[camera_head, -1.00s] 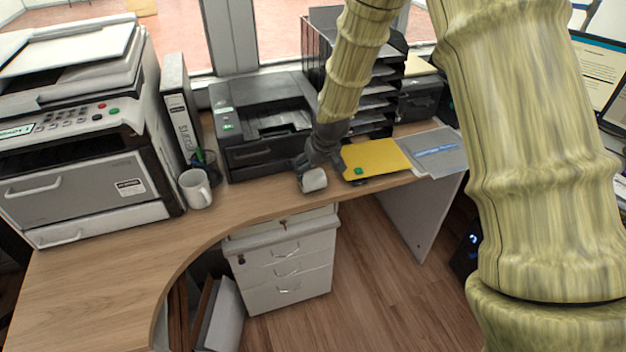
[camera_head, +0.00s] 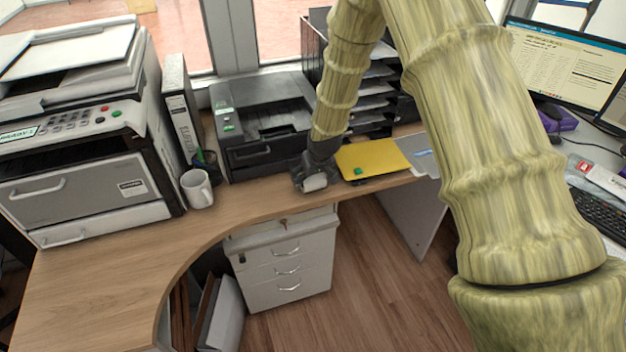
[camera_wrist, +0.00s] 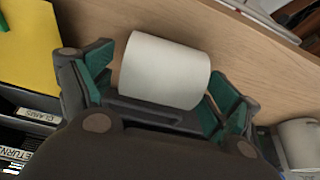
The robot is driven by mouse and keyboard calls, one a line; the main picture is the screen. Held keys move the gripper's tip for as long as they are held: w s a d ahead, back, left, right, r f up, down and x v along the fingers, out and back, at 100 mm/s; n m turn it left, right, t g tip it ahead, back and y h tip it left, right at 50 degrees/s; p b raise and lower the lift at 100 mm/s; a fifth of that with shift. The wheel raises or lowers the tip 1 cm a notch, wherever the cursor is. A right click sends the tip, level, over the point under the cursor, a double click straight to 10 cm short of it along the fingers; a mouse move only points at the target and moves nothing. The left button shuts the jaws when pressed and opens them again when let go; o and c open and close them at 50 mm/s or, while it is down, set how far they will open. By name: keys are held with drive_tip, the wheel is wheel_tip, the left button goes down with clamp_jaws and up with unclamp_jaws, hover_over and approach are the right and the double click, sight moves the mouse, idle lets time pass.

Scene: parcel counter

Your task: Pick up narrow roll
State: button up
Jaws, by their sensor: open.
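The narrow roll (camera_wrist: 165,70) is a white paper roll lying on its side on the wooden desk. In the wrist view it sits between the two green-padded fingers of my gripper (camera_wrist: 163,88), which are open, one on each side of it. A small gap shows at the fingers, and I cannot tell whether either pad touches it. In the head view the white roll (camera_head: 314,183) shows at the end of my gripper (camera_head: 312,180), near the desk's front edge. Its far side is partly hidden by the gripper.
A white mug (camera_head: 197,188) stands to the left, beside a black printer (camera_head: 262,125). A yellow folder (camera_head: 372,158) lies just right of the gripper. Another white cylindrical thing (camera_wrist: 300,143) shows at the wrist view's lower right. The desk's left part (camera_head: 95,290) is clear.

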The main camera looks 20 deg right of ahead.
drive_tip(key=c, duration=1.2)
drive_tip(key=shift+r, duration=0.1)
drive_tip(key=shift+r+b, duration=0.4)
drive_tip(key=shift+r, duration=0.5)
drive_tip(key=shift+b+v, duration=0.3)
drive_tip(key=shift+v, duration=0.5)
drive_tip(key=s+a+r+b, duration=0.1)
drive_tip(key=s+b, duration=0.1)
drive_tip(key=s, duration=1.3)
drive_tip(key=shift+a+r+b, duration=0.25)
drive_tip(key=shift+a+b, duration=0.05)
drive_tip(key=shift+a, duration=0.05)
drive_tip(key=shift+s, duration=0.15)
